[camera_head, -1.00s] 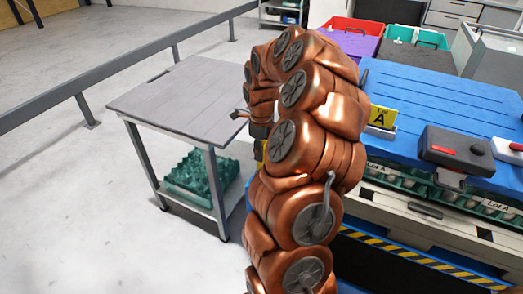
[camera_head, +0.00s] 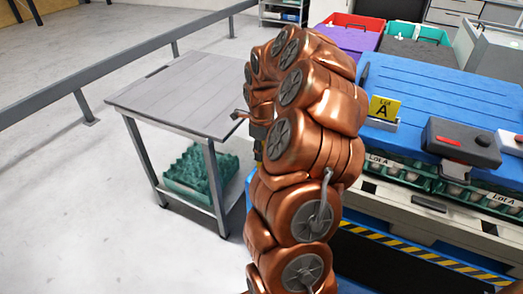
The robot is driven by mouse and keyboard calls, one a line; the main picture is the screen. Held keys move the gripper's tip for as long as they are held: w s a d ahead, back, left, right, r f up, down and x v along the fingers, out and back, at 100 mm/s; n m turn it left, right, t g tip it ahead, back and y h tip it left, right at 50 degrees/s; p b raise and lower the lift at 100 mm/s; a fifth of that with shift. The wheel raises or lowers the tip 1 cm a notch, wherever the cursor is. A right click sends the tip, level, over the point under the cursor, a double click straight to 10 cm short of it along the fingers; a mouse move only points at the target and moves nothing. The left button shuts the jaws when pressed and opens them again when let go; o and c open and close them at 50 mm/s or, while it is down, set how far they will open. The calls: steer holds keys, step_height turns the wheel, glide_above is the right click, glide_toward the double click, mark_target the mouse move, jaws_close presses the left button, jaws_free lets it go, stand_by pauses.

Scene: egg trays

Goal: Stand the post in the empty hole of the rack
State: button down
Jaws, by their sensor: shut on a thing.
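My copper arm fills the middle of the view and bends over at the top. I cannot make out the post or the rack with the empty hole. A small dark pointed piece (camera_head: 365,73) shows just right of the arm, above the blue top (camera_head: 430,100); I cannot tell whether it is part of my gripper, the post or something else.
At left is a grey cart (camera_head: 180,85) with a green tray (camera_head: 200,172) underneath. Red (camera_head: 350,38) and teal bins stand behind.

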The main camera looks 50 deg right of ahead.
steer(key=shift+f+b, duration=0.3)
steer(key=shift+f, duration=0.25)
steer(key=c, duration=0.8)
jaws_free()
steer(key=shift+r, duration=0.15)
step_height(320, 180, up, 12)
steer(key=shift+f, duration=0.1)
steer(key=shift+a, duration=0.15)
